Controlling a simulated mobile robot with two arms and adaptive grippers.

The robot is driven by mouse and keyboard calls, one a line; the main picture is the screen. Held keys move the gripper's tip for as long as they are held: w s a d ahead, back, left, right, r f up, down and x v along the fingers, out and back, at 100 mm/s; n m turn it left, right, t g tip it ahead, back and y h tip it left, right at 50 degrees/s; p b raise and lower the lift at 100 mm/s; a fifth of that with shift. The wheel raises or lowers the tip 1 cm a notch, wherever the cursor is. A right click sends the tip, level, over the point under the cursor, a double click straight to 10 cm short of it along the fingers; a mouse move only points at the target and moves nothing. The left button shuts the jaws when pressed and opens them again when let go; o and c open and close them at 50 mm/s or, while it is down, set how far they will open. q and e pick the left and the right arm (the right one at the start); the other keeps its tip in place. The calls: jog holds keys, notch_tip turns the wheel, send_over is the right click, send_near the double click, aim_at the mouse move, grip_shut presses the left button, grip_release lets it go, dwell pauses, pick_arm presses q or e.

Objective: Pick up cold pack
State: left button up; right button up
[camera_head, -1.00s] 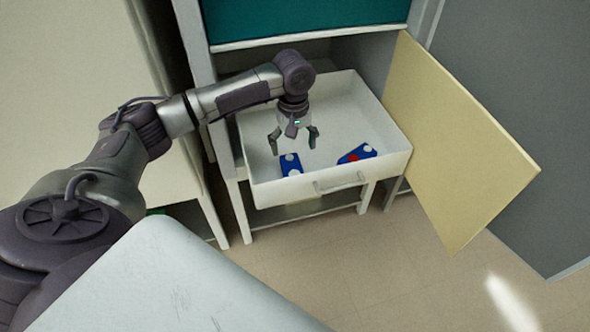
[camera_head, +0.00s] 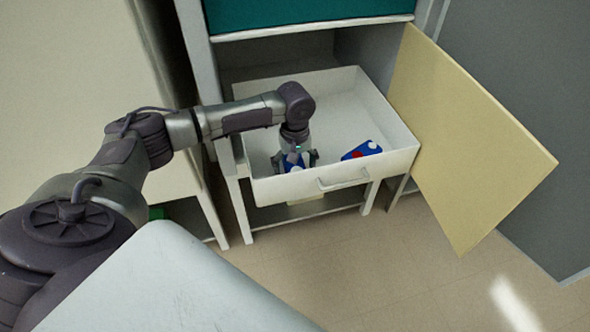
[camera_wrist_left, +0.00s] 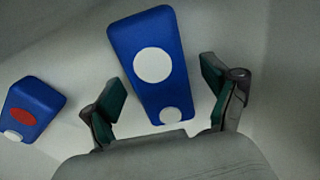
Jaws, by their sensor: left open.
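A blue pack with white round spots (camera_head: 289,162) lies in the open drawer (camera_head: 272,190), partly hidden by my left gripper (camera_head: 295,162). In the left wrist view this pack (camera_wrist_left: 150,35) lies lengthwise between the two spread fingers of the left gripper (camera_wrist_left: 160,95). The fingers are open, one on each side of it, with gaps visible. A second blue pack with a red oval and white spots (camera_head: 361,150) lies to the right in the drawer; it also shows at the left of the wrist view (camera_wrist_left: 40,98). I cannot tell which is the cold pack by label. My right gripper is not in view.
The drawer's front wall and handle (camera_head: 343,180) stand close in front of the left gripper. A pale yellow door (camera_head: 470,140) stands open at the right. A teal panel (camera_head: 300,15) is above. The drawer's back is empty.

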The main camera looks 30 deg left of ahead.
pick_arm(q)
jog(key=c, duration=1.4)
jog(key=shift+r, duration=0.1)
